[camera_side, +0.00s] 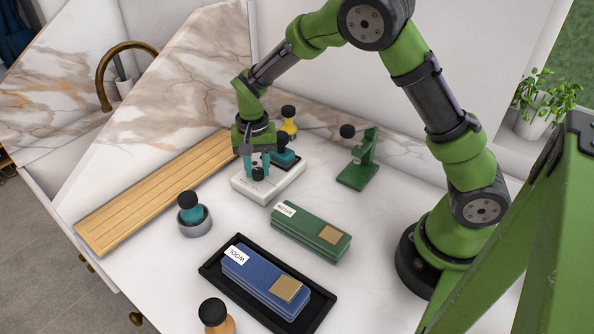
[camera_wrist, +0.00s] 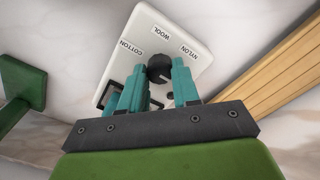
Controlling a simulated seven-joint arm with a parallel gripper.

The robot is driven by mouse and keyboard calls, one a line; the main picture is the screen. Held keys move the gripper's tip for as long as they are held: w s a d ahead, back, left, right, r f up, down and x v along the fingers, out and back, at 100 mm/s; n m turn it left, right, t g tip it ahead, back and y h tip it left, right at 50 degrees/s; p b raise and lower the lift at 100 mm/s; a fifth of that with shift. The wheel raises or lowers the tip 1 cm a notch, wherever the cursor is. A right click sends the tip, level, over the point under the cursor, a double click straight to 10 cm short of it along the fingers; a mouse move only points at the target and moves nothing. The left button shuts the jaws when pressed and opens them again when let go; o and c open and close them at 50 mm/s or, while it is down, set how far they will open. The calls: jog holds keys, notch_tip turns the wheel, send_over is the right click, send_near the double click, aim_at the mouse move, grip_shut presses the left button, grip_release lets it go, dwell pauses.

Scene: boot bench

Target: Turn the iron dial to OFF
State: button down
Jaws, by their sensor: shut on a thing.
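The iron dial (camera_wrist: 159,67) is a round black knob on a white base unit (camera_side: 239,184). In the wrist view the base (camera_wrist: 190,33) bears the labels COTTON, WOOL and NYLON around the dial; I see no OFF label, and my gripper hides part of the face. My gripper (camera_side: 257,165) points down over the base with its teal fingers on either side of the dial, shut on it. In the wrist view the gripper (camera_wrist: 157,78) shows the dial between the fingertips. I cannot tell where the dial points. A teal, black-knobbed piece (camera_side: 285,155) stands behind the gripper on the base.
A wooden slatted board (camera_side: 150,200) lies left. A black-knobbed teal piece sits in a grey ring (camera_side: 197,228). A green stand (camera_side: 360,165) is right of the base. A green block stack (camera_side: 310,232) and a blue stack labelled WOOL (camera_side: 262,280) in a black tray (camera_side: 320,312) lie in front.

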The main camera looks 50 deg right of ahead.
aim_at(257, 169)
jog(key=c, duration=0.8)
grip_release()
jog(key=shift+r, duration=0.1)
notch_tip(257, 169, up, 17)
jog(key=shift+f, duration=0.1)
jog(key=s+r+n+t, duration=0.1)
jog(key=s+t, duration=0.1)
jog(key=s, duration=0.4)
jog(key=s+r+n+t+y, duration=0.1)
jog(key=s+n+t, duration=0.1)
jog(key=s, duration=0.5)
jog(key=s+r+n+t+y, duration=0.1)
jog(key=s+n+t, duration=0.1)
jog(key=s, duration=0.5)
jog(key=shift+d+t, duration=0.3)
jog(key=shift+t, duration=0.3)
